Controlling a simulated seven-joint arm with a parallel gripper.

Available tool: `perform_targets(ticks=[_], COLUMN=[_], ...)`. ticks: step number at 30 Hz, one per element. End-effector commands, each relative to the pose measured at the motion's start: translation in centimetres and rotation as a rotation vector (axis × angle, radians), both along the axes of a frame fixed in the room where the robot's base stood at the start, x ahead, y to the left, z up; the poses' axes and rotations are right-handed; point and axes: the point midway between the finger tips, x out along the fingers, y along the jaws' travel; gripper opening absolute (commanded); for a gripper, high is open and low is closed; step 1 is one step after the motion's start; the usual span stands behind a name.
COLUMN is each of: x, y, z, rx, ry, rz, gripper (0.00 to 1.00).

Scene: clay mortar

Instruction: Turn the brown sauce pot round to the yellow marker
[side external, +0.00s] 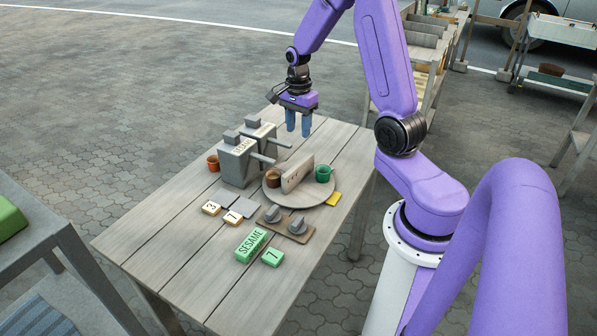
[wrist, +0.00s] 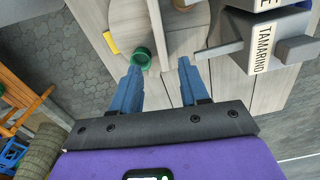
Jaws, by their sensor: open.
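The brown sauce pot (side external: 273,177) sits on the left part of a round grey turntable (side external: 290,200), beside an upright divider board (side external: 297,174). A green pot (side external: 323,173) stands on the other side of the divider and also shows in the wrist view (wrist: 141,58). The yellow marker (side external: 333,198) lies on the table at the turntable's right edge; it also shows in the wrist view (wrist: 111,42). My gripper (side external: 298,126) is open and empty, pointing down above the table's far end, apart from the turntable.
Two grey dispensers (side external: 238,165) with projecting handles stand left of the turntable, close to my gripper. An orange pot (side external: 213,163) is beside them. A board with two knobs (side external: 285,220), number tiles (side external: 211,208) and green blocks (side external: 251,245) lie in front. The table's near end is clear.

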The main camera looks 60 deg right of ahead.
Motion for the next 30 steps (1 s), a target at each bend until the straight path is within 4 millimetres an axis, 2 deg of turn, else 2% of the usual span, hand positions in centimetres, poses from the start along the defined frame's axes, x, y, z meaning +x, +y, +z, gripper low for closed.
perform_targets(ticks=[18, 30], x=[-0.2, -0.1], y=[0.1, 0.1], z=[-9.8, -15.1], rx=[0.002, 0.001], ry=[0.006, 0.003], rz=[0.004, 0.004], gripper=[0.45, 0.45])
